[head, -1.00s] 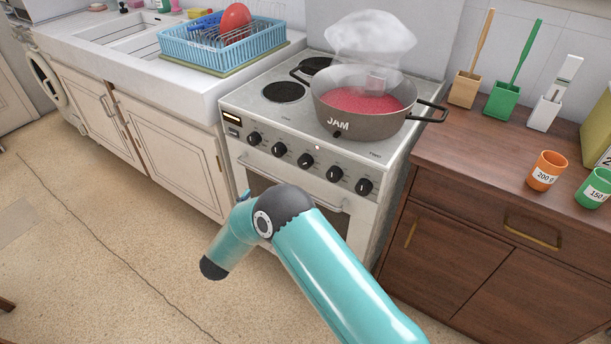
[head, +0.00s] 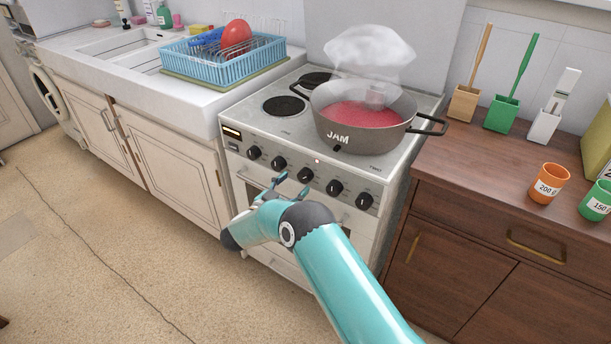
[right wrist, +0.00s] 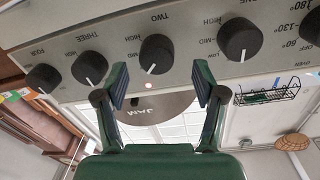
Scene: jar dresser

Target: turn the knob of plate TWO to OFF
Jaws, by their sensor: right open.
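The knob of plate TWO (right wrist: 155,54) is round and dark, on the stove's front panel. Its label shows upside down in the right wrist view. Its white mark points down there, towards the hob. It also shows in the head view (head: 305,175) as the middle knob. My right gripper (head: 291,182) is open and empty, just below and in front of the panel. In the right wrist view its fingers (right wrist: 160,80) stand apart, with the knob of TWO ahead in the gap, apart from them. The reading by the mark is too small to tell. My left gripper is out of view.
Knob ONE (right wrist: 240,39) and knob THREE (right wrist: 89,67) sit close on either side. A steaming JAM pot (head: 352,137) stands on the hob above, near a small red light (head: 317,161). The oven handle (head: 260,183) runs below the knobs. Counters flank the stove.

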